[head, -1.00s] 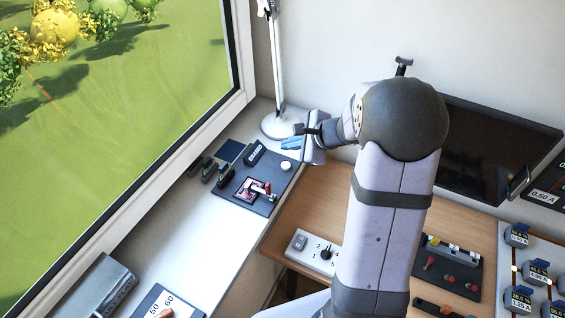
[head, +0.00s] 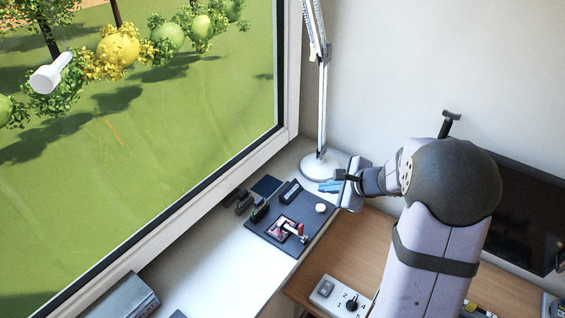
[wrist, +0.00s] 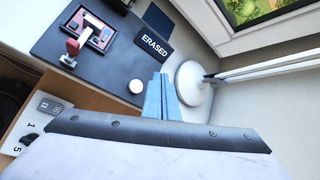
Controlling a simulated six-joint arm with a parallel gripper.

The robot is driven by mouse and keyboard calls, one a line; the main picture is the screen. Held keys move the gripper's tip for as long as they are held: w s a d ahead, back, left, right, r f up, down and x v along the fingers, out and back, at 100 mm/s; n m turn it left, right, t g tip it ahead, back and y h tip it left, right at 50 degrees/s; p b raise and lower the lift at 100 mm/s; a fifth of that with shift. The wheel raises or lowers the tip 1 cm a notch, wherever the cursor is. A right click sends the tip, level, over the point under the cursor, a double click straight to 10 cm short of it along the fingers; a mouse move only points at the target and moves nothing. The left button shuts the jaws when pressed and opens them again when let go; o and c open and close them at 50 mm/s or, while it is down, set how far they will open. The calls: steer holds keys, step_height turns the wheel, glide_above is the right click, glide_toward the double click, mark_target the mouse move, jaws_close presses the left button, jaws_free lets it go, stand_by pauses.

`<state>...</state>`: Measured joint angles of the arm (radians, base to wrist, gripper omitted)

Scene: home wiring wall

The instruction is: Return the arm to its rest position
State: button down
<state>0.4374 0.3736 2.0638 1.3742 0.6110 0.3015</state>
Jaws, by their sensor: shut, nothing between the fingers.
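My gripper (head: 329,186) shows blue fingertips in the head view, above the back right corner of a dark panel (head: 268,238) on the white sill. In the wrist view the blue fingers (wrist: 161,97) lie together with nothing between them. They point toward the panel's edge beside a round white button (wrist: 136,86) and a block marked "ERASED" (wrist: 154,49). Whether they touch anything cannot be told. My arm reaches in from the lower right of the head view.
A white desk lamp (head: 321,165) stands close behind my gripper. The panel carries a red-handled part (head: 301,231) on a small board. A switch box with a dial (head: 338,296) sits on the wooden desk (head: 352,250). A dark screen (head: 520,205) is behind my arm. The window is at left.

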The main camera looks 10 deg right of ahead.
steer(key=s+a+f+n+g, duration=0.1)
steer(key=s+f+n+g, duration=0.2)
steer(key=s+n, duration=0.35)
steer(key=s+a+f+n+g+h, duration=0.1)
steer(key=s+f+n+g, duration=0.2)
steer(key=s, duration=0.6)
steer(key=s+a+f+n+g, duration=0.1)
steer(key=s+f+n+g, duration=0.2)
steer(key=s+n, duration=0.35)
steer(key=s+r+n+h, duration=0.3)
steer(key=s, duration=0.4)
steer(key=a+n, duration=0.1)
steer(key=w+a+r, duration=0.1)
steer(key=a, duration=0.1)
steer(key=w+a+r+n, duration=0.1)
steer(key=shift+a+r+n+t, duration=0.1)
steer(key=shift+a+n+t, duration=0.05)
steer(key=shift+n+t, duration=0.2)
step_height(320, 180, down, 10)
steer(key=b, duration=0.9)
steer(key=shift+r+b, duration=0.2)
steer(key=shift+b, duration=0.1)
